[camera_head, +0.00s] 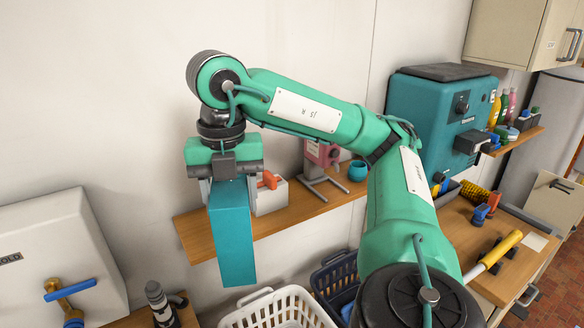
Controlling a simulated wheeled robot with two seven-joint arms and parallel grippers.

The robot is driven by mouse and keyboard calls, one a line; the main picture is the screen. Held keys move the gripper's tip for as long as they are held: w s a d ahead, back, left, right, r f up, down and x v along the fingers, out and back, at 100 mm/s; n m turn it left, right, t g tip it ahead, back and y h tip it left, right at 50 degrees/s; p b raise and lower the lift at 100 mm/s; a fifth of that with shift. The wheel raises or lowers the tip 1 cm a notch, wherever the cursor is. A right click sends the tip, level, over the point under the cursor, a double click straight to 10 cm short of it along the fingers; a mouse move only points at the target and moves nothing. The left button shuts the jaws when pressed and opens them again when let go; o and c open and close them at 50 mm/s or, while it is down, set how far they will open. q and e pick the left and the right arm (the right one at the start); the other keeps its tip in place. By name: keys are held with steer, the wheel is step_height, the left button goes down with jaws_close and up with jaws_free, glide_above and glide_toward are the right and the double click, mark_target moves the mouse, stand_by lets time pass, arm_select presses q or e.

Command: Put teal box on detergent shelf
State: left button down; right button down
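The teal box (232,238) is tall and narrow and hangs upright below my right gripper (228,186), whose two fingers are shut on its upper end. The box is in front of a wooden wall shelf (275,222) and covers part of it; whether it touches the shelf I cannot tell. A smaller wooden shelf (527,138) at the right carries several coloured bottles (494,112). No label shows which shelf is for detergent, but the bottles look like cleaning products. My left gripper is not in view.
The long shelf holds a white box with an orange top (271,195), a pink device (322,153) and a teal bowl (357,171). White (262,308) and dark blue (335,275) baskets stand below. A teal machine (425,115) and a workbench (462,222) with tools stand right.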

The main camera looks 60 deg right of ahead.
steer(key=w+d+p, duration=0.2)
steer(key=w+d, duration=0.3)
steer(key=w, duration=0.3)
steer(key=w+d+p, duration=0.2)
steer(key=w+d, duration=0.2)
steer(key=w, duration=0.5)
step_height(320, 180, down, 7)
steer(key=p, duration=0.1)
steer(key=shift+w+d+p, duration=0.25)
steer(key=shift+d+p, duration=0.05)
steer(key=shift+d, duration=0.05)
steer(key=shift+f, duration=0.1)
steer(key=c, duration=0.6)
jaws_free()
